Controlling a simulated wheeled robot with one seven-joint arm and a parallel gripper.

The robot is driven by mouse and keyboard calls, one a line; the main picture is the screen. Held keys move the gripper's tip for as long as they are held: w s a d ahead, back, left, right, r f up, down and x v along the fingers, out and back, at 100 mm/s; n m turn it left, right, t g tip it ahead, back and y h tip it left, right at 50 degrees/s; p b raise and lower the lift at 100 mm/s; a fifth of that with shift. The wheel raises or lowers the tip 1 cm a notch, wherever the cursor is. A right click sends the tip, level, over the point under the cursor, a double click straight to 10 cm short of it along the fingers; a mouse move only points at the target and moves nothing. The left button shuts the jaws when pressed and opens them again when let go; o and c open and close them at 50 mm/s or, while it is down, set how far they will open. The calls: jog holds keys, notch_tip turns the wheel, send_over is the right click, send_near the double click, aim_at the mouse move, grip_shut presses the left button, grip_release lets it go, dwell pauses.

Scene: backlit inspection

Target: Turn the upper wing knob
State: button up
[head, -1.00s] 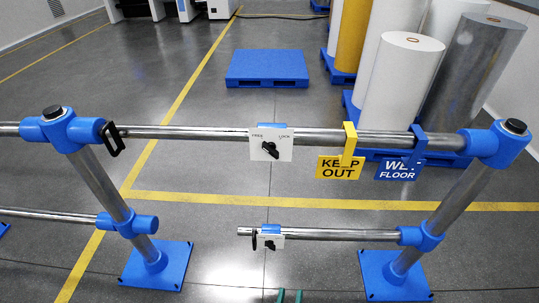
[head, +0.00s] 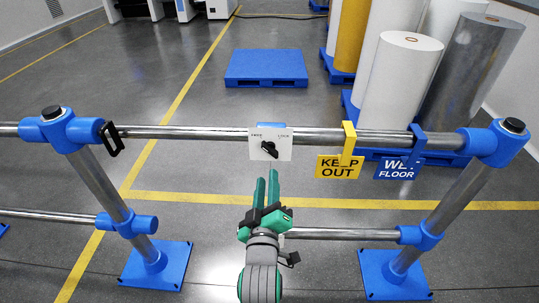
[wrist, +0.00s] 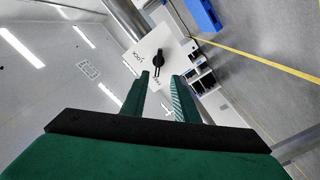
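The upper wing knob (head: 269,149) is black and sits on a white plate (head: 285,153) lettered FREE at left and LOCK at right, on the upper rail. In the head view its wing slants toward the lower right. The knob also shows in the wrist view (wrist: 158,58), just beyond the fingertips, on the tilted white plate. My gripper (head: 266,176) is open and empty, its green fingers pointing up just below the plate. The wrist view shows a gap between the fingers (wrist: 161,78), apart from the knob. The lower rail's plate and knob are hidden behind my gripper.
A yellow KEEP OUT sign (head: 340,168) and a blue WET FLOOR sign (head: 396,170) hang from the upper rail (head: 215,133), right of the plate. A black handle (head: 112,138) is at left. A blue pallet (head: 266,68) lies beyond. Blue-footed posts flank the rails.

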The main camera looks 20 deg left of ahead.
aim_at(270, 153)
jog(key=x, duration=0.9)
jog(key=shift+w, duration=0.4)
jog(key=shift+w+d+r, duration=0.1)
jog(key=shift+w, duration=0.45)
jog(key=shift+a, duration=0.4)
jog(key=shift+d, duration=0.15)
grip_shut()
